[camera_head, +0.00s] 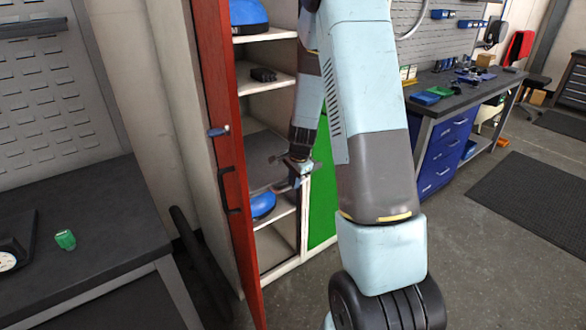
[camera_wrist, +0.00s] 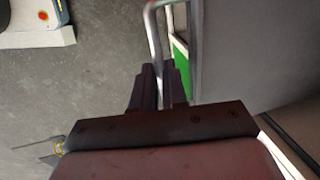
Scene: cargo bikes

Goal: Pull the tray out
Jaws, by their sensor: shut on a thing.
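The grey tray (camera_head: 264,148) is in the open cabinet, at a middle level above a shelf with a blue item. In the wrist view its flat grey surface (camera_wrist: 250,45) fills the right side, and its pale metal bar handle (camera_wrist: 154,35) runs along the tray's left side. My gripper (camera_head: 296,170) is at the cabinet front, by the tray's front edge. In the wrist view its two fingers (camera_wrist: 160,85) are close together around the handle, shut on it. The exact contact is partly hidden by the fingers.
The red cabinet door (camera_head: 222,120) stands open on the left. A green door (camera_head: 323,190) is to the right of the opening. A dark worktop (camera_head: 75,220) stands at the left and a blue-drawer bench (camera_head: 445,150) at the right. Grey floor in front is clear.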

